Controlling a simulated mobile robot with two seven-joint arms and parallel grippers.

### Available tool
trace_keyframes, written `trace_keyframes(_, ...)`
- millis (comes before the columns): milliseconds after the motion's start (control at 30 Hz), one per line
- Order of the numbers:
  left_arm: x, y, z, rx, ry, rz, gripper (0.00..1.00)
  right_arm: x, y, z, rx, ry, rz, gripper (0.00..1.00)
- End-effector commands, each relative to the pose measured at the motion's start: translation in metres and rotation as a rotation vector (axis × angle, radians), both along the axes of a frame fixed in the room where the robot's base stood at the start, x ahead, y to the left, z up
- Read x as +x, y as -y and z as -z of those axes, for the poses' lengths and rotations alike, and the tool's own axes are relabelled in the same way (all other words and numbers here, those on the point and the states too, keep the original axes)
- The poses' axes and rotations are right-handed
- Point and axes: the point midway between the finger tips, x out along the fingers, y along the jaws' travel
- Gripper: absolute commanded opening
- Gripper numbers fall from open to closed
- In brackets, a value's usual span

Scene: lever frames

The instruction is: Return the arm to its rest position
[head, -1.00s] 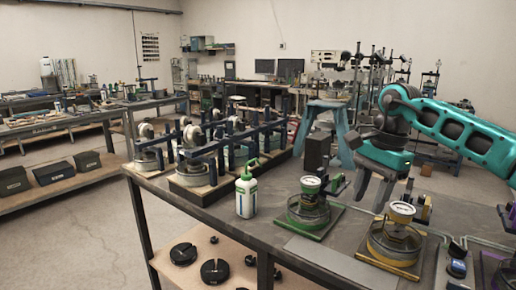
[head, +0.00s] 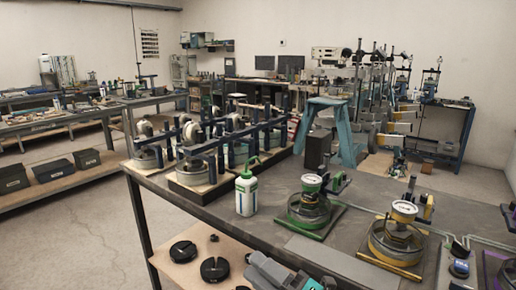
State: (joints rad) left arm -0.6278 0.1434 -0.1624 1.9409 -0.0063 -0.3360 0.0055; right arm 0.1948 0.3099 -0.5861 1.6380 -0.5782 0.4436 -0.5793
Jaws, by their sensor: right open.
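My right gripper (head: 262,268) shows at the bottom edge of the head view, grey with a bit of teal behind it. It is low, in front of the bench's near edge and over the lower shelf, and is cut off by the frame. It is open and I see nothing held in it. The rest of my right arm is out of view. My left gripper is not in view.
The grey workbench (head: 345,262) carries a green-based gauge device (head: 310,208), a yellow-based one (head: 398,240) and a white bottle with a green cap (head: 246,194). Lever frames (head: 205,150) stand behind. Black discs (head: 214,269) lie on the lower shelf (head: 210,240).

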Motion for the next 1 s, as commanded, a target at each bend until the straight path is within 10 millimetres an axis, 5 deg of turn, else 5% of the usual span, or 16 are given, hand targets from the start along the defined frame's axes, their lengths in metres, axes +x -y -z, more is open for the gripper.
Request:
trace_keyframes(267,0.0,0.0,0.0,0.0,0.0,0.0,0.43,-0.037,0.09,0.113,0.493,-0.811,0.359,0.41)
trace_keyframes(500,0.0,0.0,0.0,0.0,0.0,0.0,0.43,-0.12,0.153,0.205,0.849,-1.339,0.658,0.41)
trace_keyframes(700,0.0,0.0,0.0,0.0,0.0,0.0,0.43,-0.161,0.171,0.232,0.976,-1.509,0.773,0.41)
trace_keyframes(1000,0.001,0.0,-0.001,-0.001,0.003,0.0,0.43,-0.164,0.172,0.234,0.985,-1.52,0.782,0.41)
